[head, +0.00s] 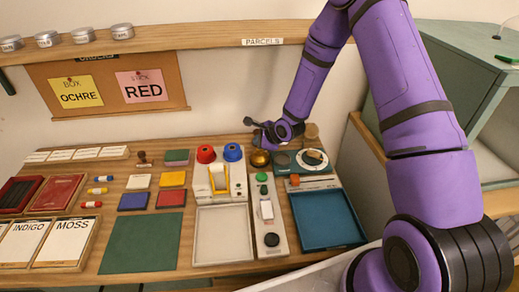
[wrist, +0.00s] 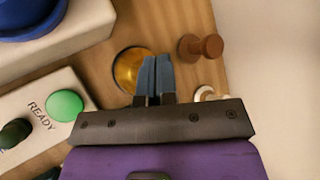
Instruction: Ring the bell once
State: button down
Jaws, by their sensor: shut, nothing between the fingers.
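The brass bell (head: 260,158) stands at the back of the table, to the right of the blue knob. In the wrist view the bell (wrist: 127,68) shows as a gold dome, its right part hidden behind my fingers. My gripper (wrist: 154,60) is shut and empty, its fingertips in front of the dome in that view. In the head view my gripper (head: 266,146) points down just above the bell. I cannot tell whether the fingertips touch it.
A white panel by the bell carries a green READY button (wrist: 65,105). A brown wooden knob (wrist: 200,47) stands close to the bell. A red knob (head: 206,154) and blue knob (head: 232,152) are to the left. A blue tray (head: 328,241) lies in front.

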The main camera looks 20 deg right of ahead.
jog(key=shift+f, duration=0.15)
jog(key=shift+f, duration=0.25)
jog(key=shift+f, duration=0.55)
dwell(1.0)
jog(key=shift+r, duration=1)
jog(key=shift+r, duration=0.1)
jog(key=shift+r, duration=2.4)
